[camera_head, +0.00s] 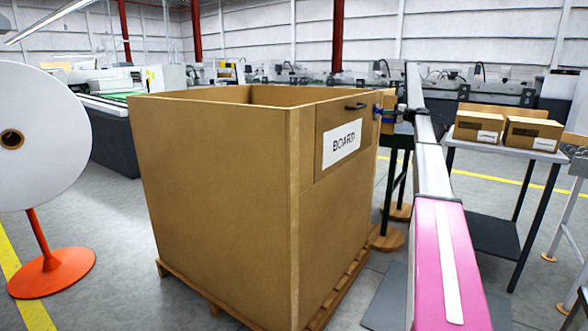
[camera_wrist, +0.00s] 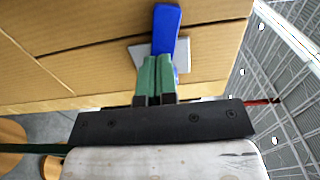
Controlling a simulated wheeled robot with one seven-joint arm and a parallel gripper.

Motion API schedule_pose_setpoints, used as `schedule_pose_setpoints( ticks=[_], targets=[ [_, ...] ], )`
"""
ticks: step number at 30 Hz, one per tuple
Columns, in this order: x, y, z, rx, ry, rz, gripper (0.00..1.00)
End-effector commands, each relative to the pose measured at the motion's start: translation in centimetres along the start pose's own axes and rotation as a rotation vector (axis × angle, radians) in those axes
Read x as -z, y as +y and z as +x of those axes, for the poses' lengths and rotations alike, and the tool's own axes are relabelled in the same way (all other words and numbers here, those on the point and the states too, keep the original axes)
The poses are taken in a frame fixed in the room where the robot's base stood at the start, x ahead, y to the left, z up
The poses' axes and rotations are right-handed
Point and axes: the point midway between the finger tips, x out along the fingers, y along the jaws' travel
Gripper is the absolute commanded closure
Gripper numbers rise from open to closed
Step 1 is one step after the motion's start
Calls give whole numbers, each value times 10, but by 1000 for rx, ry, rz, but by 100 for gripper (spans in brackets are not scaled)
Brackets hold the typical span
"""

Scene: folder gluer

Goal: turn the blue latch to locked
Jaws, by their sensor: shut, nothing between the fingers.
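The blue latch (camera_wrist: 166,28) shows in the wrist view as a long blue lever over a grey plate (camera_wrist: 140,54) on the brown box wall. Its long end points to the top of that picture, tilted slightly right. My gripper (camera_wrist: 157,62) has its two green fingers together and empty, with tips over the latch's lower part. They hide that part, and I cannot tell whether they touch it.
The big brown BOARD box (camera_head: 215,190) stands on a wooden pallet (camera_head: 340,290). A table (camera_head: 490,154) with small cartons (camera_head: 533,133) stands to the right. A white roll (camera_head: 45,120) on an orange stand is at left.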

Motion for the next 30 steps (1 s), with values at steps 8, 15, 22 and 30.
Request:
schedule_pose_setpoints(
  ticks=[8, 15, 22, 30],
  targets=[
    [1, -1, 12, 3, -5, -1, 100],
    [2, -2, 13, 4, -4, -1, 100],
    [3, 1, 13, 4, -3, -1, 100],
    [4, 8, 14, 1, -2, 0, 100]
  ],
)
